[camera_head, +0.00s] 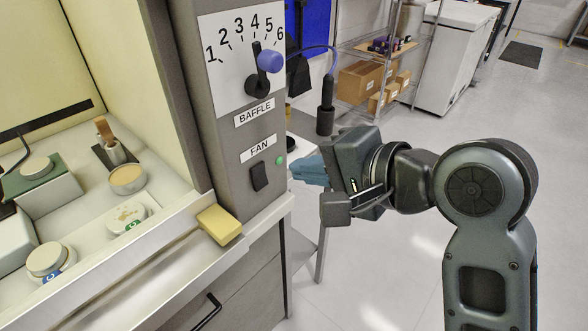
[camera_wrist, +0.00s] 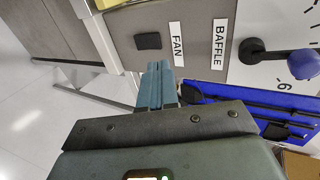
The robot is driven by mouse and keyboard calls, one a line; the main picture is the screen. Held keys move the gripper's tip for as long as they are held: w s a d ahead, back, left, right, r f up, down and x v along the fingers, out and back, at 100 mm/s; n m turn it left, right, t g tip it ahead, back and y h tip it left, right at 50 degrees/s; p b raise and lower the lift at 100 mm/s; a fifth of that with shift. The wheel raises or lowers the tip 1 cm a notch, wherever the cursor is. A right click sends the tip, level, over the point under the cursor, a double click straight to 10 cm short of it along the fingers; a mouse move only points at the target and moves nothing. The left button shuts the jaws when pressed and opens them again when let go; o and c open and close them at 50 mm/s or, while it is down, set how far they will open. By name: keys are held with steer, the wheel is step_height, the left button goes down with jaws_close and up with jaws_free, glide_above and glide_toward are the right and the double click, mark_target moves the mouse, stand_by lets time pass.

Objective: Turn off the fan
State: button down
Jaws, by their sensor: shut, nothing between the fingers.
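The fan switch (camera_head: 259,176) is a black rocker on the grey panel, below the FAN label (camera_head: 260,149). A small green light (camera_head: 280,160) glows beside it. In the wrist view the switch (camera_wrist: 148,41) is a dark block left of the FAN label (camera_wrist: 177,44), and the light is not visible. My gripper (camera_head: 296,168) is shut and empty, to the right of the switch in the head view. Its blue-grey fingertips (camera_wrist: 158,68) point toward the panel in the wrist view. They appear apart from the switch.
A yellow block (camera_head: 220,225) sits on the cabinet's front ledge. At left the lit cabinet holds round containers (camera_head: 128,179). A wire shelf (camera_head: 372,45) with boxes stands behind.

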steer(key=shift+r+v, duration=0.25)
steer(key=shift+v, duration=1.05)
steer(key=shift+r+v, duration=0.25)
steer(key=shift+v, duration=1.05)
steer(key=shift+w+a, duration=0.15)
steer(key=shift+a, duration=0.05)
steer(key=s+d+f+t+h, duration=0.35)
steer(key=s+d+f, duration=0.25)
steer(key=s+f, duration=0.25)
steer(key=s+d+f+t+h, duration=0.2)
steer(key=s+d+f+h, duration=0.2)
steer(key=s+d+f, duration=0.45)
steer(key=s+d+r+n+h, duration=0.1)
steer(key=s+d+n, duration=0.1)
steer(key=s, duration=0.6)
steer(key=s+d+r+n+t+h, duration=0.1)
steer(key=s+d+n, duration=0.1)
steer(key=s+n, duration=0.3)
steer(key=s, duration=0.3)
steer(key=shift+n, duration=0.3)
steer(key=shift+s+r+t+h, duration=0.1)
steer(key=shift+t+h, duration=0.15)
